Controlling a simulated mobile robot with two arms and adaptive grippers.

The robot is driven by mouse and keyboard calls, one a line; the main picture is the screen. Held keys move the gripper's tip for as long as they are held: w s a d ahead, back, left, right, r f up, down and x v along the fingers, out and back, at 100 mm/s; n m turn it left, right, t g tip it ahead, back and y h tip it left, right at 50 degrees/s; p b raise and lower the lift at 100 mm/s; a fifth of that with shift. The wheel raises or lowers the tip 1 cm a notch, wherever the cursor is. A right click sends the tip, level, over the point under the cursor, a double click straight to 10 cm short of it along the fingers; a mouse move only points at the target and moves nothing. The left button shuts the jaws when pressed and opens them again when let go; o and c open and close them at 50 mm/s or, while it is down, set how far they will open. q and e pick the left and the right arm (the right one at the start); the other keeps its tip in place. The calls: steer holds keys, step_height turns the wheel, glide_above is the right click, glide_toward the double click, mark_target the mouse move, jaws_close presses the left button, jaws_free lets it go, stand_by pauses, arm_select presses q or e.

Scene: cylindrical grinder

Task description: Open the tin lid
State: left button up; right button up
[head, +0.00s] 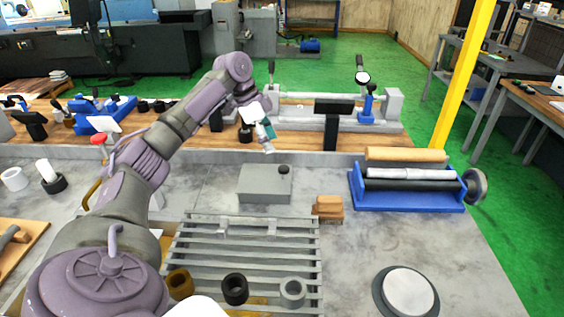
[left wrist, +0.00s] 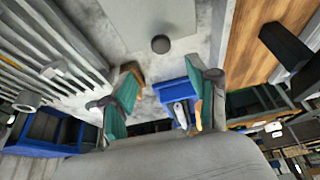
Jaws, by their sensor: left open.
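The tin (head: 265,186) is a grey, flat, box-like thing on the grey worktop, in the middle of the head view. A dark round knob (head: 284,169) stands on its lid near the far right corner. In the left wrist view the lid (left wrist: 150,18) is at the top, with the knob (left wrist: 160,44) near its edge. My left gripper (head: 266,143) is in the air behind and above the tin, apart from the knob. Its two teal fingers (left wrist: 163,100) are spread, with nothing held between them. My right gripper does not show.
A slatted grey rack (head: 190,251) lies in front of the tin. Brown blocks (head: 328,208) and a blue stand with rollers (head: 410,199) are to its right. A round disc (head: 406,291) lies at front right.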

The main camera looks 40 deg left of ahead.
mark_target(284, 167)
arm_select(q)
steer(key=p+x, duration=0.1)
steer(key=x, duration=0.8)
steer(key=shift+w+a+f, duration=0.1)
steer(key=shift+f, duration=0.15)
jaws_close()
